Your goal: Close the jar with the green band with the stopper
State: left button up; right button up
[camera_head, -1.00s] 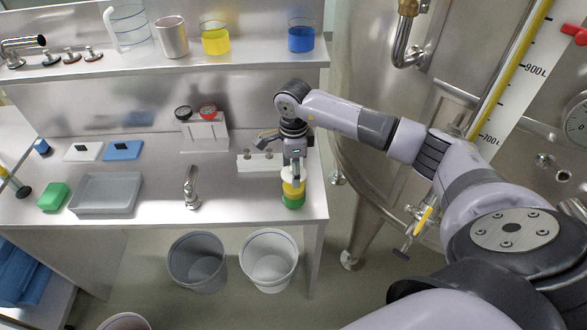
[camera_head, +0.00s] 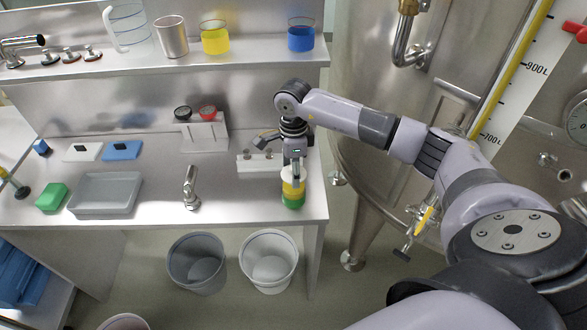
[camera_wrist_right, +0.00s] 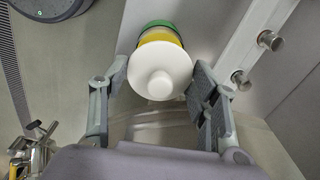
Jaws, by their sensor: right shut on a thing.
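The jar with the green band (camera_head: 293,201) stands upright near the right front of the steel bench, yellow above and green below. In the right wrist view its yellow and green parts (camera_wrist_right: 160,30) show behind the stopper. The white stopper (camera_wrist_right: 162,74), a round disc with a knob, is in line with the jar's top. I cannot tell whether it is fully seated. My right gripper (camera_head: 294,174) points down over the jar and is shut on the stopper, one finger on each side. My left gripper is not in view.
A white rack with metal pegs (camera_head: 246,162) stands just behind the jar. A tap (camera_head: 191,188) and a grey tray (camera_head: 105,194) are to the left. The shelf (camera_head: 260,52) holds several vessels. A large steel vat (camera_head: 370,150) is to the right.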

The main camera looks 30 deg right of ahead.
jog(key=shift+f+b, duration=1.15)
jog(key=shift+f, duration=0.2)
jog(key=o, duration=1.2)
jog(key=shift+r, duration=0.15)
notch_tip(320, 180, up, 12)
jog(key=shift+f, duration=0.1)
